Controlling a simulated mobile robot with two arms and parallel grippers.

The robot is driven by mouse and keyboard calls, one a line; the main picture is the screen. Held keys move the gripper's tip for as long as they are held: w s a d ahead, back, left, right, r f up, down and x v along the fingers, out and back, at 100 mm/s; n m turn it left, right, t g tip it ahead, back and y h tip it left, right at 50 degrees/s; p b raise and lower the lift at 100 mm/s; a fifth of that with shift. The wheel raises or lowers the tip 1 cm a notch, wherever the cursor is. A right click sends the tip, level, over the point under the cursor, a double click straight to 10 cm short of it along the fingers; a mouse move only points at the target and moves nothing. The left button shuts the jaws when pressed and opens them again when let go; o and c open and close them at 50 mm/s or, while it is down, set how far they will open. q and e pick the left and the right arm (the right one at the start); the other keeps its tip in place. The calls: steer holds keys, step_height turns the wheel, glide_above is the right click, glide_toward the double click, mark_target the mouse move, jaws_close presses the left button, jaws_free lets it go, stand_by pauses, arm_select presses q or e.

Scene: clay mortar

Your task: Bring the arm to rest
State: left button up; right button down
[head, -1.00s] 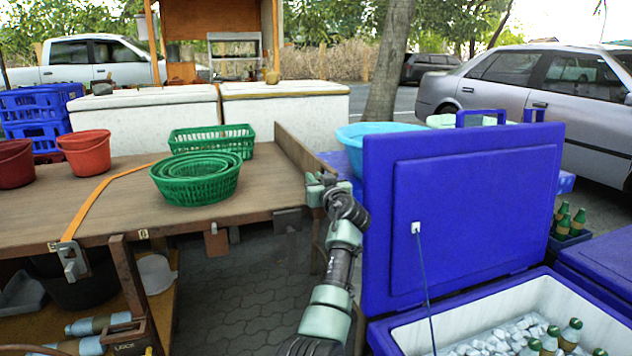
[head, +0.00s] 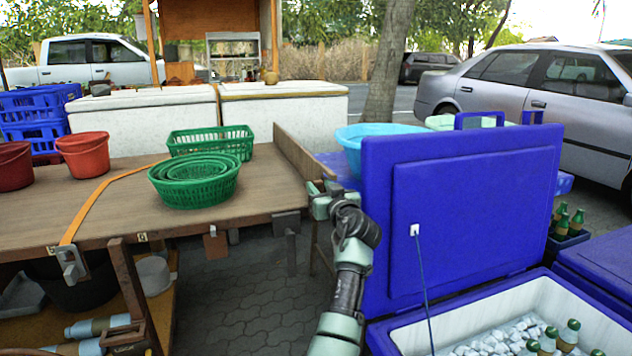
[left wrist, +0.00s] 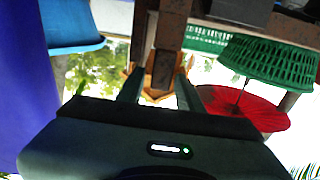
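My left gripper (head: 320,188) is beside the right end of the wooden table (head: 115,205), left of the raised blue cooler lid (head: 460,220). In the left wrist view its two dark fingers (left wrist: 158,90) stand apart, so it is open. A brown wooden post or board (left wrist: 170,45) shows between and beyond the fingers. I cannot tell whether they touch it, but no held object shows. My left arm (head: 352,260) reaches up from the bottom of the head view. My right gripper is in neither view.
Green baskets (head: 195,192) and red buckets (head: 85,155) stand on the table. The open cooler (head: 400,340) holds ice and bottles at the lower right. A light blue basin (head: 375,133) sits behind the lid. Paved floor (head: 235,285) is clear between table and cooler.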

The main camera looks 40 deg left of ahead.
arm_select(q)
steer(key=shift+v, duration=1.2)
steer(key=shift+f, duration=0.15)
